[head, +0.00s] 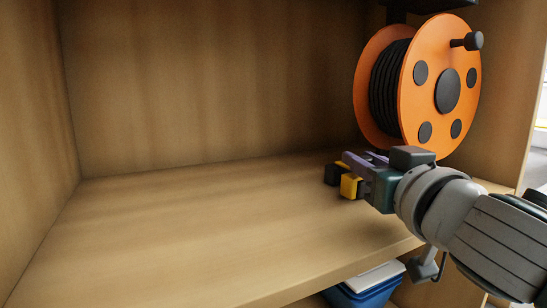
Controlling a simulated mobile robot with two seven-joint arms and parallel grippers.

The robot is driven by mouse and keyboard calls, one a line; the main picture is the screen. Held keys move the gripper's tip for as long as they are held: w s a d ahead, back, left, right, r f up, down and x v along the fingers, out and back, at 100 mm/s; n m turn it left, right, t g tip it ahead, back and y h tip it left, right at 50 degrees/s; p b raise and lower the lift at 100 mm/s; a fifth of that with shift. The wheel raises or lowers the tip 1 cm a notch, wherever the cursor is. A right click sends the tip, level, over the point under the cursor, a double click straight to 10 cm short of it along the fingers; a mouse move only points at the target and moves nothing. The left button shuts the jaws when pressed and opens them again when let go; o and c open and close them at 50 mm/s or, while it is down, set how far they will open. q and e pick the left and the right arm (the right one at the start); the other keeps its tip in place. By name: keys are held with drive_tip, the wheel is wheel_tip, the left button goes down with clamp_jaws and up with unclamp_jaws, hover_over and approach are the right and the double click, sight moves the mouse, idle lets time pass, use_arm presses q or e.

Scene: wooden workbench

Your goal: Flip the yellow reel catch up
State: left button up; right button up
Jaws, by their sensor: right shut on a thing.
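The orange cable reel (447,45) with black cable hangs at the upper right, its round face turned to the right. My right gripper (345,180) is low at the reel's left, just over the shelf board, and points left. It is shut on a small yellow piece, which I take to be the yellow reel catch (350,186). The fingers and a purple part beside them hide much of it, so its tilt cannot be told. My left gripper is out of view.
The wooden shelf board (190,235) is bare to the left of the gripper. Wooden walls close it at the left and back. A blue bin (362,298) with a white lid stands below the board's front edge.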

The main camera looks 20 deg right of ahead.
clamp_jaws()
idle(0.9)
